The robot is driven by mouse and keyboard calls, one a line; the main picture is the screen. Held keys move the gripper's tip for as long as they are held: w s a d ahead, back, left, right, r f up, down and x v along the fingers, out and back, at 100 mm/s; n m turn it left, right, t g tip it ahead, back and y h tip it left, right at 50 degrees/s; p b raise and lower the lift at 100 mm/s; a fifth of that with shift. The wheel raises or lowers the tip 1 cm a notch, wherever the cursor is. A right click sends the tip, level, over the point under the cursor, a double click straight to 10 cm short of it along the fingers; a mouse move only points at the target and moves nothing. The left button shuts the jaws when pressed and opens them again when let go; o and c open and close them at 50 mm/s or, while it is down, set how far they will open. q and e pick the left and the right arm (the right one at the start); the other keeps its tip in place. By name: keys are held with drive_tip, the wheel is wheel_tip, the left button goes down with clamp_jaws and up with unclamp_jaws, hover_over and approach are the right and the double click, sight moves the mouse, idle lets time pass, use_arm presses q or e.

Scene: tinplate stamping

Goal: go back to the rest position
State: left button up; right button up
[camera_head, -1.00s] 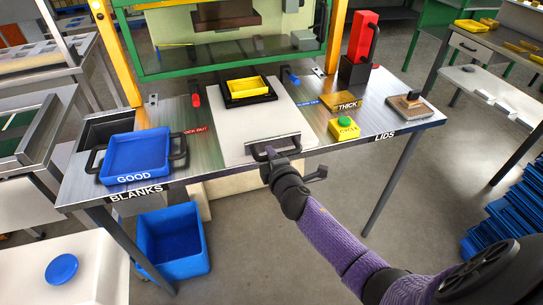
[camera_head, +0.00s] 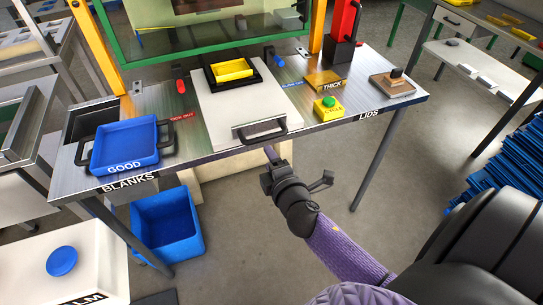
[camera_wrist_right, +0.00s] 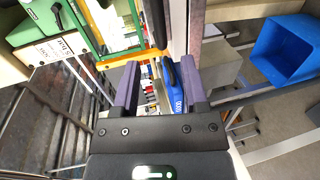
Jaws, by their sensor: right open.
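My right gripper (camera_head: 271,153) is in the head view, just in front of the table's front edge. It is a little below the black handle (camera_head: 262,131) of the white sliding plate (camera_head: 225,115) and looks apart from it. In the right wrist view the two purple-grey fingers of the gripper (camera_wrist_right: 160,82) are spread, with nothing held between them. A yellow tray (camera_head: 232,69) sits in a black frame on the white plate. My left gripper is not in view.
The steel table (camera_head: 190,142) carries a blue GOOD tray (camera_head: 125,146), a yellow box with a green CYCLE button (camera_head: 328,108) and a red-and-black upright tool (camera_head: 341,30). A blue bin (camera_head: 166,222) stands below. Blue stacked sheets (camera_head: 508,165) lie right. Floor in front is open.

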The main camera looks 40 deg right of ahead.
drive_tip(key=shift+s, duration=0.25)
drive_tip(key=s+a+f+m+g+y, duration=0.1)
drive_tip(key=s+f+m+g, duration=0.15)
drive_tip(key=s+f, duration=0.4)
drive_tip(key=s+a+f+m+g, duration=0.1)
drive_tip(key=s+f+m+g, duration=0.2)
drive_tip(key=f, duration=0.6)
drive_tip(key=s+a+f+m+g+y, duration=0.1)
drive_tip(key=s+a+f+g, duration=0.15)
drive_tip(key=s+f, duration=0.45)
drive_tip(key=s+f+m+g, duration=0.3)
drive_tip(key=s+f, duration=0.1)
drive_tip(key=s, duration=0.5)
drive_tip(key=s+a+f+m+g+y, duration=0.1)
drive_tip(key=s+f+m+g, duration=0.2)
drive_tip(key=s, duration=0.7)
drive_tip(key=shift+s+a+f+g, duration=0.3)
drive_tip(key=shift+f+g, duration=0.1)
drive_tip(key=shift+f, duration=0.55)
